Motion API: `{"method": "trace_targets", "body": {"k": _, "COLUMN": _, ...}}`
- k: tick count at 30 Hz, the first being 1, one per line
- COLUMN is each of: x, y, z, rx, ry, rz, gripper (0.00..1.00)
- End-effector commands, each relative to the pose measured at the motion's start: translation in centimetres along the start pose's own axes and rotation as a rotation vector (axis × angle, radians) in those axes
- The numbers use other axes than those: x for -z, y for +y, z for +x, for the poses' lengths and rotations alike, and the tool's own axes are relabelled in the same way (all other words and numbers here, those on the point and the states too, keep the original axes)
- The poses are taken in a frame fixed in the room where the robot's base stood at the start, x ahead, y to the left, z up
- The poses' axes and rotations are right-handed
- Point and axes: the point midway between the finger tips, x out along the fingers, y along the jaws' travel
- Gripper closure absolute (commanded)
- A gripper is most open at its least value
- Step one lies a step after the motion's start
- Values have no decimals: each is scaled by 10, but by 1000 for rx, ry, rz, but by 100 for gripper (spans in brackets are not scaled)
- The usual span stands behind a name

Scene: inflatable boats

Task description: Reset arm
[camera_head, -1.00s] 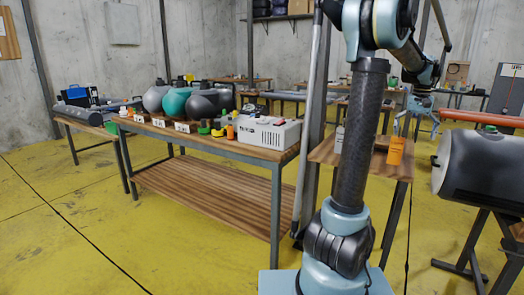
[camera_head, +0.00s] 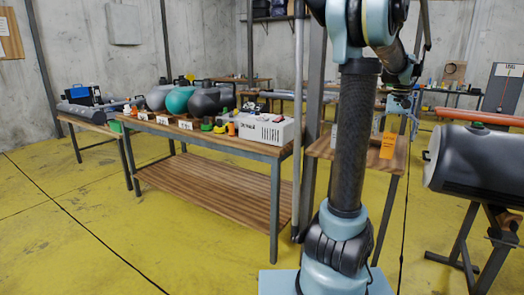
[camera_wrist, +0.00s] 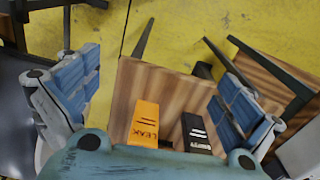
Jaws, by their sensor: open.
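My gripper (camera_head: 397,106) is at the right in the head view, above the small wooden table (camera_head: 320,150) and partly hidden by my arm. In the wrist view my gripper (camera_wrist: 155,92) has its two blue-padded fingers wide apart, with nothing between them. Beyond the fingers is the small table's wooden top (camera_wrist: 165,80). An orange tag marked LEAK (camera_wrist: 143,122) and a black tag (camera_wrist: 197,132) show at its near part, apart from the fingers. The orange tag (camera_head: 388,146) also shows in the head view.
A long workbench (camera_head: 215,137) at left carries round vessels, small tags and a white box (camera_head: 265,129). A dark cylinder (camera_head: 475,162) rests on a stand at right. A grey post (camera_head: 298,120) stands close to my arm. Yellow floor (camera_head: 80,220) is clear at front left.

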Motion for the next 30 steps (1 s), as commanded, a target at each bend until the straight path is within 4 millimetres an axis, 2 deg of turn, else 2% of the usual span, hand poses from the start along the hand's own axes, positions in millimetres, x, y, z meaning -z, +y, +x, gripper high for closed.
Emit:
{"method": "trace_targets", "body": {"k": 5, "x": -36, "y": -42, "z": 5, "rx": 0, "ry": 19, "rz": -54, "gripper": 0}}
{"method": "trace_targets", "body": {"k": 9, "x": -74, "y": -78, "z": 13, "rx": 1, "ry": 40, "rz": -107, "gripper": 0}}
{"method": "trace_targets", "body": {"k": 15, "x": -131, "y": -119, "z": 32, "rx": 5, "ry": 68, "rz": -181, "gripper": 0}}
{"method": "trace_targets", "body": {"k": 21, "x": -189, "y": -150, "z": 59, "rx": 13, "ry": 95, "rz": -256, "gripper": 0}}
{"method": "trace_targets", "body": {"k": 30, "x": -271, "y": -177, "z": 113, "rx": 31, "ry": 137, "rz": -367, "gripper": 0}}
